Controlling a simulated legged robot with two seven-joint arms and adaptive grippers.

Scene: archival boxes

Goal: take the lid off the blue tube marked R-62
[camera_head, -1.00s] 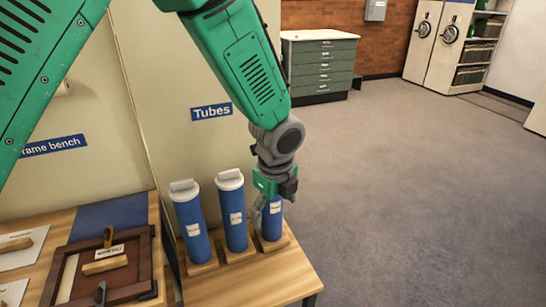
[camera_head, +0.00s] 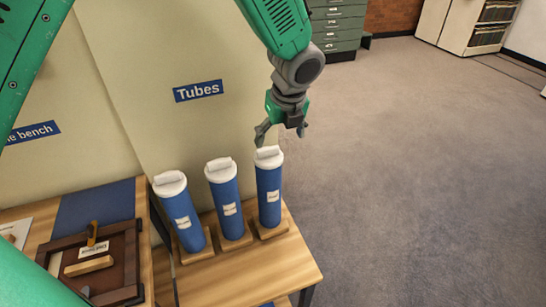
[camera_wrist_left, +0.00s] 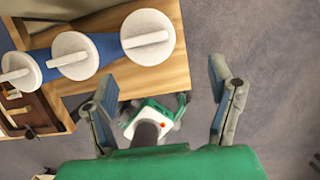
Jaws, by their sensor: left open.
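Three blue tubes stand upright in wooden bases: a left one (camera_head: 183,214), a middle one (camera_head: 230,203) and a right one (camera_head: 269,190). Each wears a white lid with a raised bar grip. Their pale labels are too small to read, so I cannot tell which is R-62. My left gripper (camera_head: 281,138) is open and empty, just above the right tube's lid (camera_head: 268,158). In the left wrist view the open fingers (camera_wrist_left: 160,88) are spread, and the nearest lid (camera_wrist_left: 148,38) lies beyond them, not between them.
The tubes stand on a wooden table (camera_head: 262,268) against a cream panel with a "Tubes" sign (camera_head: 198,91). Left of it, another bench holds a dark wooden frame (camera_head: 118,263). Open carpeted floor (camera_head: 420,180) lies to the right.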

